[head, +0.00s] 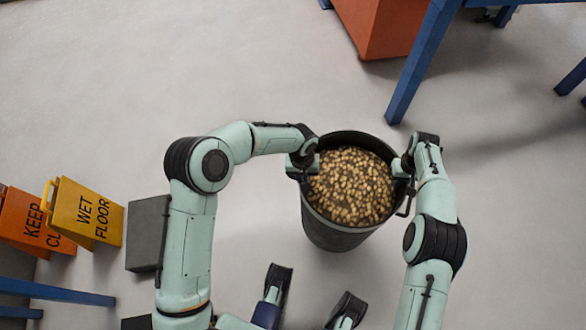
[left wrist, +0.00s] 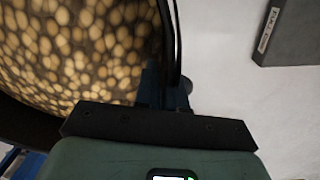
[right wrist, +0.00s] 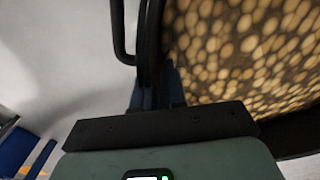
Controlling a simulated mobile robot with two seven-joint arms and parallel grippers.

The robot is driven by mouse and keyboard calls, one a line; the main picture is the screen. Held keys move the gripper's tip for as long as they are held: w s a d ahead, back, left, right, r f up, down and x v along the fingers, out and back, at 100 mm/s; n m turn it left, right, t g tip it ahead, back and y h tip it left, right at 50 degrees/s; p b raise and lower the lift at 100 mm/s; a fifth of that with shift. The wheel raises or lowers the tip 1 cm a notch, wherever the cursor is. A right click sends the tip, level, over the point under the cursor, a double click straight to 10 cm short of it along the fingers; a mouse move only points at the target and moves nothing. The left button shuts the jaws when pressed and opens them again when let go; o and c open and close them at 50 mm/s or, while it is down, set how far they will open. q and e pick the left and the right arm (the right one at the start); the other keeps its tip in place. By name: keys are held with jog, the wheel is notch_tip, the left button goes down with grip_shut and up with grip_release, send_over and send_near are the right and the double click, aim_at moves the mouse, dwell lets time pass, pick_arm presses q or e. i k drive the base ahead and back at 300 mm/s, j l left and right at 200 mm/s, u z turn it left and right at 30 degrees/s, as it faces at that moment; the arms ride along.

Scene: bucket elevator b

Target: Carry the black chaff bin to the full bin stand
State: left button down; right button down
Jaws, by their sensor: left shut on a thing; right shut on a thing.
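The black chaff bin (head: 335,236) is upright in front of me, filled with tan, pellet-like pieces. My left gripper (head: 305,168) is shut on its left side at the rim, and my right gripper (head: 403,168) is shut on its right side. The bin's rim and contents also fill part of the left wrist view (left wrist: 75,45) and the right wrist view (right wrist: 245,45). I cannot tell whether its base touches the floor. A low dark grey block (head: 147,234) stands to the left; it shows with a small label in the left wrist view (left wrist: 290,35), and appears to be the full bin stand.
A yellow wet floor sign (head: 88,213) and an orange sign (head: 25,220) stand left of the grey block. A blue frame leg (head: 420,65) and an orange container (head: 385,25) are at the back right. The floor between bin and block is clear apart from my left arm above.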

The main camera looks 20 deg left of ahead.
aim_at(159, 227)
jog(key=z, duration=1.55)
jog(key=i+u, duration=0.45)
jog(key=u, duration=0.3)
jog(key=i+j+u, duration=0.1)
jog(key=u, duration=0.3)
jog(key=i+u, duration=0.15)
jog(key=u, duration=0.25)
jog(key=i+l+u, duration=0.1)
jog(key=u, duration=0.25)
jog(key=i+u, duration=0.15)
jog(key=u, duration=0.2)
jog(key=i+j+u, duration=0.1)
jog(key=u, duration=0.3)
jog(key=i+u, duration=0.8)
jog(key=u, duration=0.2)
jog(key=i+u, duration=0.15)
jog(key=u, duration=0.2)
